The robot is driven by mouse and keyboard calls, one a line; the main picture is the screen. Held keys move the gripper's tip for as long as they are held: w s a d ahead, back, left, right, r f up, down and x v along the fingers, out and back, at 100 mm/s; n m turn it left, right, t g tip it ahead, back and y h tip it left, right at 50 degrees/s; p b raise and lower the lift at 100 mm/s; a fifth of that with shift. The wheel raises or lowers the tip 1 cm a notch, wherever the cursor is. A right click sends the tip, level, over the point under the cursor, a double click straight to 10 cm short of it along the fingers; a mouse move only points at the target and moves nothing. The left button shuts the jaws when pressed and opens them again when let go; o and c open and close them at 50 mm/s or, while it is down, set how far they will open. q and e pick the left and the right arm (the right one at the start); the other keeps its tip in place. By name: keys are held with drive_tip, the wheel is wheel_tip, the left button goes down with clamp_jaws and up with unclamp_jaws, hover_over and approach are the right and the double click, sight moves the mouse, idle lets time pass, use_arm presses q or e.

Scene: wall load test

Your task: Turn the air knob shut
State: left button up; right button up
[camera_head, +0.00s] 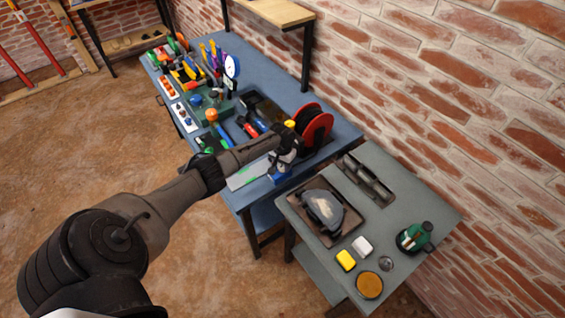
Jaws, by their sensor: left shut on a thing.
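My left arm reaches in from the lower left to the front end of the blue bench. My left gripper (288,148) is at a small upright black and white unit (282,167) with a blue lower part, beside the red reel. The gripper is shut on a part there, which looks to be the air knob; its fingers mostly hide it, and its turn position cannot be told. A small yellow part (290,124) shows just above the gripper. My right gripper is not in view.
A red reel (316,127) stands close behind the gripper, near the brick wall. Tools and a round gauge (232,66) crowd the blue bench (268,62). A lower grey table (330,250) holds a dark tray, small blocks and a green item (414,237).

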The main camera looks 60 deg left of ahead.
use_arm(q)
drive_tip(key=m, duration=0.3)
drive_tip(key=shift+m, duration=1.7)
drive_tip(key=o, duration=0.9)
drive_tip(key=shift+o, duration=0.2)
wheel_tip(320, 180, up, 14)
drive_tip(key=p, duration=0.2)
drive_tip(key=shift+p, duration=0.3)
